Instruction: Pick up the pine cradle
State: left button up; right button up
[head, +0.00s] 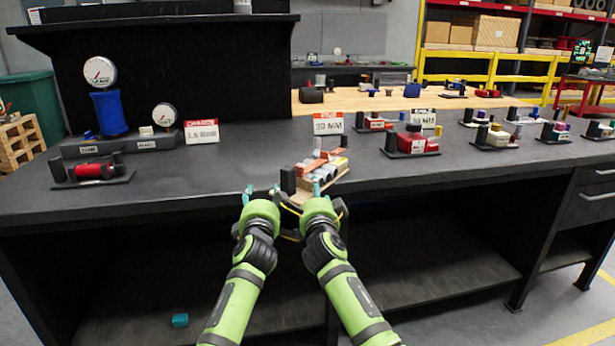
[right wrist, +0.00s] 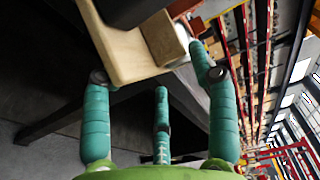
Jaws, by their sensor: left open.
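The pine cradle (head: 302,196) is a pale wooden block at the table's front edge in the head view. Grey cylinders, an orange-brown part and a dark upright block sit on or against it. Its pale wood also shows in the right wrist view (right wrist: 118,45), at the top. My left gripper (head: 262,192) is open and empty, just left of the cradle at the table edge. My right gripper (head: 328,197) is at the cradle's near right side. In the right wrist view its teal fingers are spread (right wrist: 150,72), with the cradle just beyond them; contact is unclear.
The dark workbench (head: 230,170) has clear room left of the cradle. A red cylinder on a black stand (head: 95,170), a blue cylinder with a gauge (head: 108,112) and a red-lettered sign (head: 202,131) stand further left. A red part on a tray (head: 411,142) is to the right.

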jog(key=shift+d+r, duration=0.1)
jog(key=shift+r+p, duration=0.95)
jog(key=shift+p, duration=0.05)
dwell(0.3)
jog(key=shift+s+f, duration=0.1)
